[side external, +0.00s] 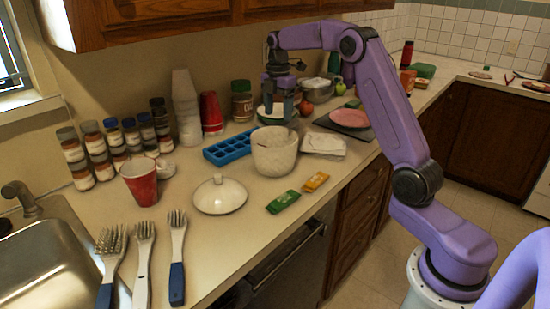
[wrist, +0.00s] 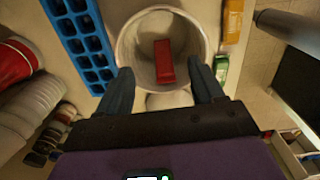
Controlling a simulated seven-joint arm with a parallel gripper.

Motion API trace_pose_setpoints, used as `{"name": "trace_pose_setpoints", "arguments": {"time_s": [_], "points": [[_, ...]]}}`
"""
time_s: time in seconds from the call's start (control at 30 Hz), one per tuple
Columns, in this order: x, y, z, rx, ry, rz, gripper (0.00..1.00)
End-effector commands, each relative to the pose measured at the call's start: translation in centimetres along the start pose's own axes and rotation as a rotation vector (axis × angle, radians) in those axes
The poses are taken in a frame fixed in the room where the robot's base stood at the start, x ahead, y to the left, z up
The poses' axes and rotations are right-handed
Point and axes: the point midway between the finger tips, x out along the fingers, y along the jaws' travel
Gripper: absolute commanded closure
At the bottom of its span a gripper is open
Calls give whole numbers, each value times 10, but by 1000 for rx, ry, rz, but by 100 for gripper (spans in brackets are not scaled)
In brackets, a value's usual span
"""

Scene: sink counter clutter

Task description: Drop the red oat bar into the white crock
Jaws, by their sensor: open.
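The white crock (side external: 274,157) stands uncovered on the counter, and its round rim also shows in the wrist view (wrist: 120,45). The red oat bar (wrist: 163,62) shows inside the crock's opening in the wrist view, apart from both fingers. The crock's wall hides the bar in the side view. My gripper (side external: 279,112) is above the crock, pointing down. In the wrist view its fingers (wrist: 158,66) are spread wide on either side of the opening, with nothing held between them.
A white lid (side external: 220,196) lies in front of the crock. A green bar (side external: 283,202) and an orange bar (side external: 316,181) lie near the counter edge. A blue ice tray (side external: 228,148) is behind left. A red cup (side external: 141,184), spice jars and brushes stand or lie further left.

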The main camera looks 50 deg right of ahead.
Motion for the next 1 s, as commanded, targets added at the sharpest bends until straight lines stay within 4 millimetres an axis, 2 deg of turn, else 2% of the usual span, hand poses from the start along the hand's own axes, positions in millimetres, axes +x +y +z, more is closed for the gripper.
{"name": "trace_pose_setpoints", "arguments": {"time_s": [0.4, 0.6, 1.0], "points": [[-63, 1, 1, 1, -1, 5, 33], [-89, 0, 0, 0, -1, 4, 33], [-114, 0, 0, 0, 0, 2, 33]]}}
